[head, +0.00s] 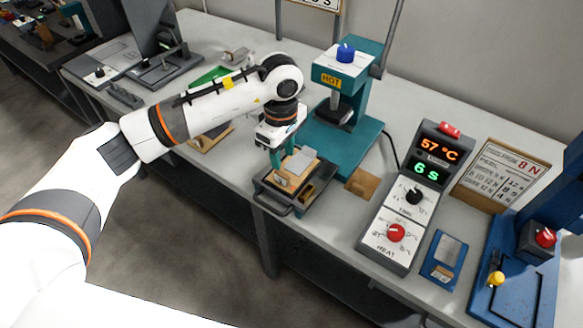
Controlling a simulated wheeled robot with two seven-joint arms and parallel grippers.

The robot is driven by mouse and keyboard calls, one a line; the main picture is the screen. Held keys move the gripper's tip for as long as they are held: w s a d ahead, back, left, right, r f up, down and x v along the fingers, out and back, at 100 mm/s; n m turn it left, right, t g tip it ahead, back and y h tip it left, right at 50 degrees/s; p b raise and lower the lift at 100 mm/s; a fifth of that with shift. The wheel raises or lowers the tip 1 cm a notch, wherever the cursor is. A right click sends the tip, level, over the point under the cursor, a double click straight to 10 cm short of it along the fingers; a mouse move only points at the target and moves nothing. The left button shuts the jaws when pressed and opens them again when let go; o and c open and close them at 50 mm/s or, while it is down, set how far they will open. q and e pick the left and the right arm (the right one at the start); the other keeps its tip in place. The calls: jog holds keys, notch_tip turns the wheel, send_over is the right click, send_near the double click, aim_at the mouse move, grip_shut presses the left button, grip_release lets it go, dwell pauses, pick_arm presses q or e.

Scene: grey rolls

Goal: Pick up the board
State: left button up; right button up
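A tan board (297,177) with a light grey piece (299,162) on it lies in a dark tray (273,203) near the front edge of the bench. My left gripper (282,160) points down over the back left part of this board. Its teal fingers reach close to the board, and I cannot tell whether they touch it or how far apart they are. My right gripper is not in view.
A teal press (347,75) marked HOT stands behind the tray. A control box (408,205) reading 57 °C and 6 s stands to the right. A small brown square (362,184) lies between them. A blue device (515,285) is at far right.

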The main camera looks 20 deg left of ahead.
aim_at(282, 173)
pick_arm(q)
notch_tip(282, 173, down, 6)
jog(key=shift+s+a+r+p, duration=0.1)
jog(key=shift+a+r+p, duration=0.1)
jog(key=shift+p, duration=0.75)
jog(key=shift+f, duration=0.25)
grip_shut()
